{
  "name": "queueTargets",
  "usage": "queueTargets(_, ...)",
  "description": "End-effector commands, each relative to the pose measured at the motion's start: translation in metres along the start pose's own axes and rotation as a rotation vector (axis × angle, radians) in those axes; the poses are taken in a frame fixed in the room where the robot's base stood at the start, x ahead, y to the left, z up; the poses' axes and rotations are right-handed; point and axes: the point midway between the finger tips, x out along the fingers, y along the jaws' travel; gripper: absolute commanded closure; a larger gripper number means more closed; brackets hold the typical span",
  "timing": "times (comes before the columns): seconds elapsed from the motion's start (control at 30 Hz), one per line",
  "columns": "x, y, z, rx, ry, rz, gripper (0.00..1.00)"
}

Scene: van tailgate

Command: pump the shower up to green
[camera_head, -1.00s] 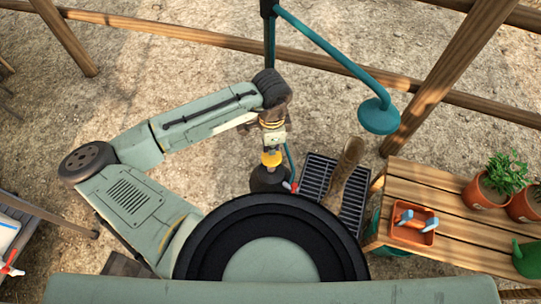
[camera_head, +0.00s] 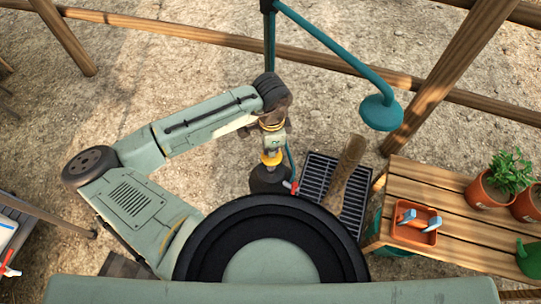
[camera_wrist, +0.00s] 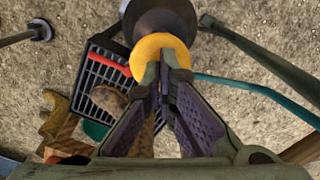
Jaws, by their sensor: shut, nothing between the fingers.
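The pump has a dark, rounded body (camera_head: 268,181) and a yellow knob (camera_head: 272,158) on top. In the wrist view the yellow knob (camera_wrist: 148,46) is at top centre, in front of the dark body (camera_wrist: 158,18). My gripper (camera_head: 272,150) is shut and empty, its tips (camera_wrist: 164,62) at the knob and seemingly against it; exact contact is hard to tell. A teal hose (camera_wrist: 255,90) runs beside the pump. The teal shower head (camera_head: 380,113) hangs from a curved pipe to the right. I cannot make out a gauge or its green zone.
A red lever-like part (camera_head: 291,187) is by the pump. A wooden bench (camera_head: 390,190) holds an orange tray (camera_head: 402,237) and potted plants (camera_head: 496,187). Bare ground lies behind.

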Motion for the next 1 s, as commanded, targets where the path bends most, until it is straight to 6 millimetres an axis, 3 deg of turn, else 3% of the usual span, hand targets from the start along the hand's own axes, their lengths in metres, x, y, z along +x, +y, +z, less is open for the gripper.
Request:
queueTargets(0.77, 0.051, 0.0, 0.001, -0.001, -0.002, 0.001, 1.0)
queueTargets(1.0, 0.045, 0.0, 0.001, -0.001, -0.002, 0.001, 1.0)
